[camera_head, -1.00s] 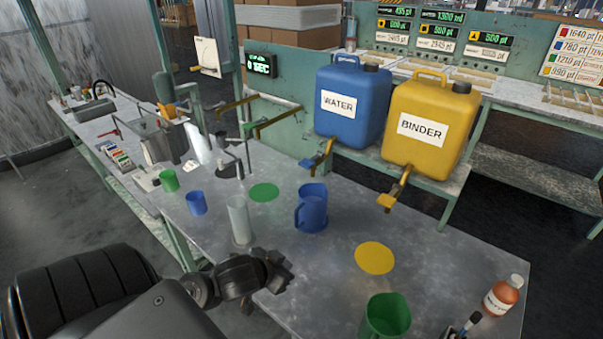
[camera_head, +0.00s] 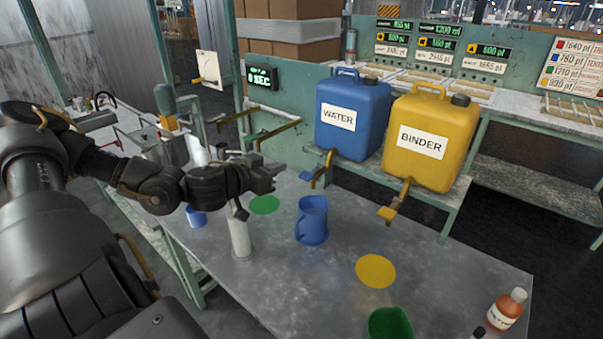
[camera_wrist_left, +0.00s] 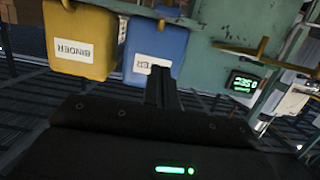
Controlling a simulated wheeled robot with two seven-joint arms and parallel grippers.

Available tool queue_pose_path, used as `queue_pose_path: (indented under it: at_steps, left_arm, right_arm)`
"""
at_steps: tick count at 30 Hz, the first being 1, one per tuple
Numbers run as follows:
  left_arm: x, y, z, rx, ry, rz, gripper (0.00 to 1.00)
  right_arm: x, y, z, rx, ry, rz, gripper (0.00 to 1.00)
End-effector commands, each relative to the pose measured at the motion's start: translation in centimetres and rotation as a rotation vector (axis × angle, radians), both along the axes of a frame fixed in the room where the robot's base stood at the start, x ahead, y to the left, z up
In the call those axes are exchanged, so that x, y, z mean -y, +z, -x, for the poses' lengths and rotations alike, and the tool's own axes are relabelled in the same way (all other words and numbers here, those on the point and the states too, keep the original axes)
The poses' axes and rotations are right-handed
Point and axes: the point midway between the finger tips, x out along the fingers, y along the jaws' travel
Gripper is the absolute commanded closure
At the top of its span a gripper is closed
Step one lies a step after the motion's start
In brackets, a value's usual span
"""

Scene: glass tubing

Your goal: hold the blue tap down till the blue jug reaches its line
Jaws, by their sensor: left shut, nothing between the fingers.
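The blue WATER container (camera_head: 352,118) stands on a raised shelf behind the table. Its tap (camera_head: 322,170), with a blue lever and brass spout, hangs over the table. The blue jug (camera_head: 312,220) stands upright on the table below the tap, its handle to the left. Its line cannot be made out. My left gripper (camera_head: 272,178) is shut and empty, in the air left of the tap and apart from it. In the left wrist view its closed fingers (camera_wrist_left: 160,88) point toward the WATER container (camera_wrist_left: 155,52). My right gripper is not in view.
The yellow BINDER container (camera_head: 432,140) with its tap (camera_head: 395,203) stands to the right. A pale cylinder (camera_head: 240,238) stands left of the jug. A green jug (camera_head: 390,324) and an orange bottle (camera_head: 507,309) are at the front right. Green and yellow discs mark the table.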

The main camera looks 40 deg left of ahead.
Motion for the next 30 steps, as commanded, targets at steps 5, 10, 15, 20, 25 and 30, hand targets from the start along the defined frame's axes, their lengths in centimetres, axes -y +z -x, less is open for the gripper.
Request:
queue_pose_path:
  at_steps: [5, 10, 15, 20, 25, 30]
  left_arm:
    - [0.0, 0.0, -0.2, 0.000, 0.000, 0.000, 1.00]
    - [0.0, -0.1, -1.3, 0.003, 0.000, 0.003, 1.00]
    - [-0.1, -0.4, -3.4, 0.006, 0.004, 0.006, 1.00]
    - [-0.2, -1.0, -5.6, 0.004, 0.005, 0.006, 1.00]
    - [-0.2, -1.8, -8.7, 0.003, 0.003, 0.005, 1.00]
    - [-0.2, -4.3, -9.7, -0.006, 0.000, 0.001, 1.00]
  right_arm:
    - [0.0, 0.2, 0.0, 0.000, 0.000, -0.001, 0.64]
    - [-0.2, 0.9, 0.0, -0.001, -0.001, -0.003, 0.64]
    - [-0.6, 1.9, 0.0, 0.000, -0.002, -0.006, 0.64]
    - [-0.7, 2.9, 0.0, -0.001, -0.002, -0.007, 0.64]
    - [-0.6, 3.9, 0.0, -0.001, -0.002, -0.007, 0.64]
    - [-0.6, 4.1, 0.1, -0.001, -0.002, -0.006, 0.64]
